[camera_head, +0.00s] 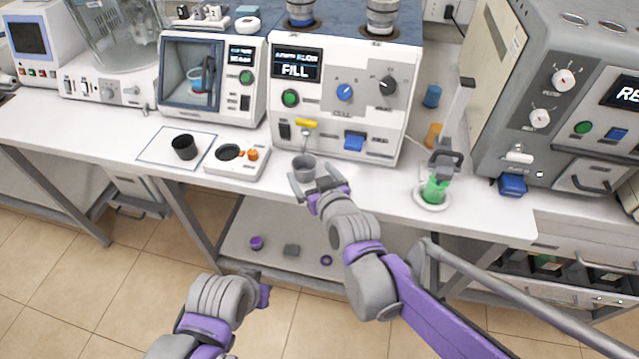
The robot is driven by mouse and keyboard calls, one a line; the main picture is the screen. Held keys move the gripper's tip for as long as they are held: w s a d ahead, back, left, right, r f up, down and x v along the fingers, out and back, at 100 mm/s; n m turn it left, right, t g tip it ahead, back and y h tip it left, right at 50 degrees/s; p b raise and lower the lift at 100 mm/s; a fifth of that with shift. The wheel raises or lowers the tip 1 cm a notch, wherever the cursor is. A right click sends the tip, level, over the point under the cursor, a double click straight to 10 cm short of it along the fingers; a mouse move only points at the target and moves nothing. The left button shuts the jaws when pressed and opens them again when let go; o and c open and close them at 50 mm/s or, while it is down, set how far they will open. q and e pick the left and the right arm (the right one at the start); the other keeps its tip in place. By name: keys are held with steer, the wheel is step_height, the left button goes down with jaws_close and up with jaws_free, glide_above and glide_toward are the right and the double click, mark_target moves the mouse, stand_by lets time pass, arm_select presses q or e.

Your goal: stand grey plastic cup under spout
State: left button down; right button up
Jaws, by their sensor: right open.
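The grey plastic cup (303,166) stands upright on the bench at the foot of the white FILL machine (330,100). It is just below the small spout (306,134) under the yellow lever (306,123). My right gripper (318,180) is open at the front of the cup, its fingers spread low beside it. Whether they touch the cup I cannot tell. My left arm is low in front of the bench. Its gripper end (263,295) is partly turned away, so its jaws cannot be made out.
Left of the cup are a small device with a dark round plate (228,153) and a black cup (184,147) on a white mat (153,147). To the right, a green container (434,191) stands on a round base by a tall grey holder. Bare bench lies between.

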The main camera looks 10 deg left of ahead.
steer(key=s+d+f+m+g+h, duration=0.2)
steer(key=s+d+f, duration=0.1)
steer(key=s+d, duration=0.5)
steer(key=s+d+f+m+g+h, duration=0.2)
steer(key=s+d, duration=0.5)
steer(key=d, duration=0.4)
steer(key=s+d+f+m+g+h, duration=0.2)
steer(key=s+d+f+h, duration=0.1)
steer(key=s+d, duration=0.5)
steer(key=shift+s+d+f+g, duration=0.35)
steer(key=shift+d+f, duration=0.45)
steer(key=shift+d, duration=0.45)
